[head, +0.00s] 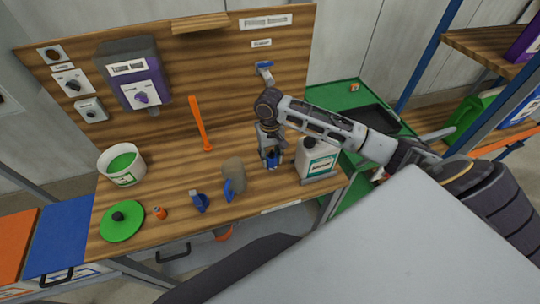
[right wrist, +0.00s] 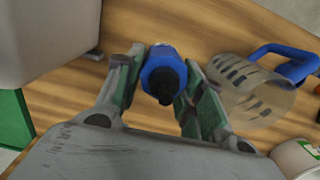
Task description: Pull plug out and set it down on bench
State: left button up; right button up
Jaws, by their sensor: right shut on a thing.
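My right gripper (head: 271,160) is low over the right part of the wooden bench (head: 175,178), between the jug and the white canister. It is shut on a blue plug (head: 274,159). In the right wrist view the plug (right wrist: 160,68) sits between the two fingers (right wrist: 155,85), its black end facing the camera. I cannot tell whether the plug touches the bench. A second blue and black piece (head: 199,202) stands on the bench left of the jug. A blue fitting (head: 264,66) is on the back board. My left gripper is not in view.
A jug with a blue handle (head: 233,172) and a white canister (head: 318,158) flank the gripper closely. A white tub (head: 121,165), green lid (head: 122,222) and small orange piece (head: 160,213) are at left. An orange stick (head: 201,125) leans at the back board.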

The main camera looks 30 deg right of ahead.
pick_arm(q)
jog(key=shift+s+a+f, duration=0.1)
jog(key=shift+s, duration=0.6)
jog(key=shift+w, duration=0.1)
pick_arm(e)
jog(key=shift+f, duration=0.1)
jog(key=shift+f, duration=0.9)
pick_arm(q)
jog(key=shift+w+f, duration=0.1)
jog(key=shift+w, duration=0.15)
pick_arm(e)
jog(key=shift+f, duration=3.25)
